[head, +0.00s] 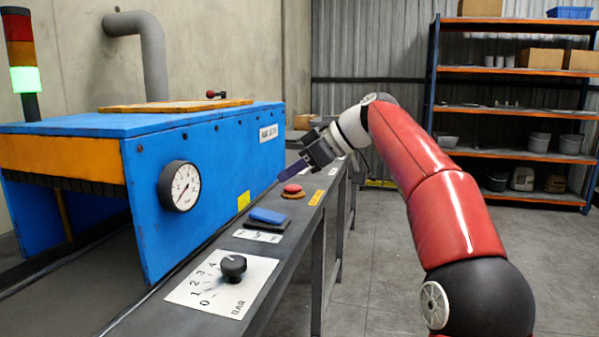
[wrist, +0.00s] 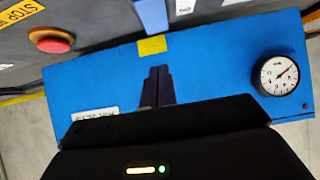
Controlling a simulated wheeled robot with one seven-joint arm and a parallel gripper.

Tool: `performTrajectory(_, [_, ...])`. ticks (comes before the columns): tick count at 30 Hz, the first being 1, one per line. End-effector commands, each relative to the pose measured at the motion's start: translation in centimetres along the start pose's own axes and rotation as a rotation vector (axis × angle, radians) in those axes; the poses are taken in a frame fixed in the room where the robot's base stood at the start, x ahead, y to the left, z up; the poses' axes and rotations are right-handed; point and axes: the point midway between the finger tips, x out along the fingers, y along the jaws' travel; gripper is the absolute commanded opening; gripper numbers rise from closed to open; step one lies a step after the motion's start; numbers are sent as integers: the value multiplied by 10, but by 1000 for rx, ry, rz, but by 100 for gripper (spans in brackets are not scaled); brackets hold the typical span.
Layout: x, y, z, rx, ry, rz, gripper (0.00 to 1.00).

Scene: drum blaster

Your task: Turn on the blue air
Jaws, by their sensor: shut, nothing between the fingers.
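A blue paddle switch (head: 268,215) sits on a dark base on the grey bench ledge, in front of the blue machine. Part of what looks like the same blue switch shows at the top edge of the wrist view (wrist: 153,14). My gripper (head: 288,173) is shut and empty, with dark purple fingers, above the ledge beyond the switch and near the red button. In the wrist view its fingertips (wrist: 158,70) are together over the blue machine's face, apart from the switch.
A red stop button (head: 292,189) sits just beyond the switch. A black knob (head: 233,264) on a white BAR scale plate is nearer. The blue machine (head: 215,170) bears a round gauge (head: 180,187). The light tower (head: 25,79) glows green.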

Motion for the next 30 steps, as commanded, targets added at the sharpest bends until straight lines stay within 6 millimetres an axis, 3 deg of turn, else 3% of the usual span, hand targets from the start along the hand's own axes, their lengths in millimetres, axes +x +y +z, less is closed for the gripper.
performTrajectory(1, [14, -1, 1, 0, -1, -4, 0])
performTrajectory(6, [50, -1, 1, -1, -2, -3, 0])
performTrajectory(12, [72, 0, 21, 2, -1, -1, 0])
performTrajectory(30, [80, 0, 27, 0, -9, 0, 0])
